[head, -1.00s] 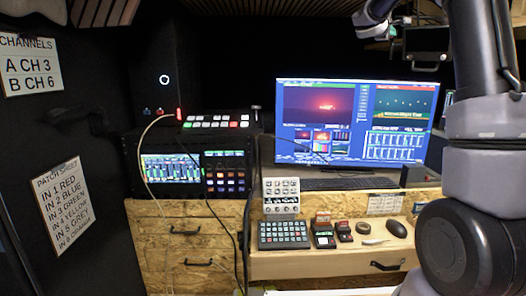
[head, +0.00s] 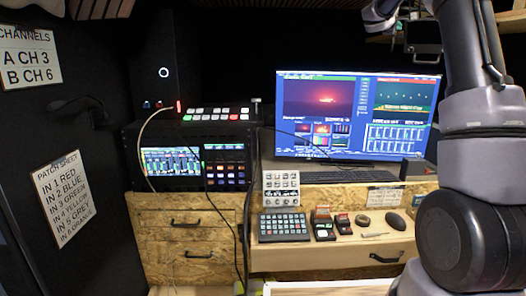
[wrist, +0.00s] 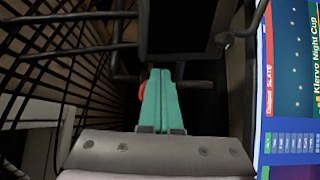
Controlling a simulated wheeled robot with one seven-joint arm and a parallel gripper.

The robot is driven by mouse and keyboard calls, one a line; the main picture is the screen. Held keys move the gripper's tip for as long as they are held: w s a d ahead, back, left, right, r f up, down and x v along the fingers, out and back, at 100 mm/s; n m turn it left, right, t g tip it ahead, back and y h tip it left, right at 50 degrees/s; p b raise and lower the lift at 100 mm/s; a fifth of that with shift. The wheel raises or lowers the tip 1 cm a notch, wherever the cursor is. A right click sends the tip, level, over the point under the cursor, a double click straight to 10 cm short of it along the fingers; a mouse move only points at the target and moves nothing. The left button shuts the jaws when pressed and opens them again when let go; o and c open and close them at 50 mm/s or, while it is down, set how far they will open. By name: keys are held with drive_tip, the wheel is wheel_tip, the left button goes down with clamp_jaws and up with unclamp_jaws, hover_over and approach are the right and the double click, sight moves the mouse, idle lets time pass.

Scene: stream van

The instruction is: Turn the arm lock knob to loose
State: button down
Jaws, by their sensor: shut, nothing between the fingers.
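My gripper (wrist: 162,78) shows in the wrist view as two teal fingers pressed together, pointing up the picture with nothing between them. A small red rounded part (wrist: 142,91), possibly the arm lock knob, shows at the left edge of the fingers. The fingers hide most of it, and I cannot tell whether they touch it or how it is turned. A dark panel (wrist: 185,25) with bars and brackets lies just beyond the fingertips. In the head view my arm rises on the right, and the fingers cannot be made out.
A lit monitor (head: 320,98) stands on the wooden desk (head: 330,258) left of my arm; its screen edge also shows in the wrist view (wrist: 285,85). Dark slatted bars (wrist: 60,50) fill the wrist view's left. A keypad (head: 284,228) and small devices lie on the desk.

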drive_tip(key=shift+w+a+r, duration=0.2)
drive_tip(key=shift+w+a, duration=0.25)
drive_tip(key=shift+a, duration=0.05)
idle(0.7)
drive_tip(key=shift+r, duration=0.5)
idle(0.5)
drive_tip(key=shift+s+d, duration=0.15)
drive_tip(key=v, duration=0.6)
drive_tip(key=shift+s+d+r, duration=0.15)
drive_tip(key=shift+s+d, duration=0.05)
drive_tip(key=shift+d, duration=0.05)
idle(0.3)
